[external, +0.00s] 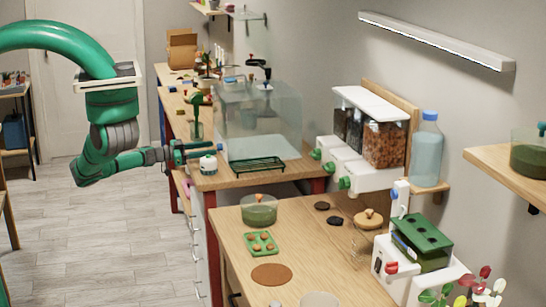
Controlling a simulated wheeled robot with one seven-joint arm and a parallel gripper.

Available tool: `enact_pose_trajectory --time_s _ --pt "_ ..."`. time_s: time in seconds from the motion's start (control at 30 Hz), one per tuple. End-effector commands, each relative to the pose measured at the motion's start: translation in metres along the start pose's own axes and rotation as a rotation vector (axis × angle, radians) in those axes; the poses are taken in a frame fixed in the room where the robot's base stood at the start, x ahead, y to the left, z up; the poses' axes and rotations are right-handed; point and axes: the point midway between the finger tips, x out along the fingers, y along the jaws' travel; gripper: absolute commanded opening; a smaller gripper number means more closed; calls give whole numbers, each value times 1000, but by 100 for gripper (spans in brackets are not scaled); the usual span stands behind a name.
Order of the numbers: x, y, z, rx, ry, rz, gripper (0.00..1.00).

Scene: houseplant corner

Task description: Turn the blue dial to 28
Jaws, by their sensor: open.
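My green and grey arm reaches in from the left, and my gripper (203,150) points right over the front left corner of the far wooden table. Its two fingers look apart, with nothing seen between them. A small round white device (208,165) with a dark teal part sits on the table corner just below the fingertips. It may bear the dial, but no blue dial or number can be read at this size. Whether the fingers touch it cannot be told.
A clear glass tank (258,120) stands behind the gripper, with a dark green rack (257,165) before it. White dispensers with green knobs (345,183) are on the right wall. The nearer table (220,222) holds a green bowl (259,211) and a green tray (261,243).

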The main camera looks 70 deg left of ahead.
Motion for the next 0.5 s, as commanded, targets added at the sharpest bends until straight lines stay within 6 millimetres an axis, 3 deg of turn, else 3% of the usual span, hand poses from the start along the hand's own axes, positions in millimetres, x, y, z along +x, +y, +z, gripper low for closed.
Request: enact_pose_trajectory --time_s 0.3,0.5 --pt "-60 -1 0 0 -1 -3 42" --pt "-81 0 0 0 -1 -2 42"
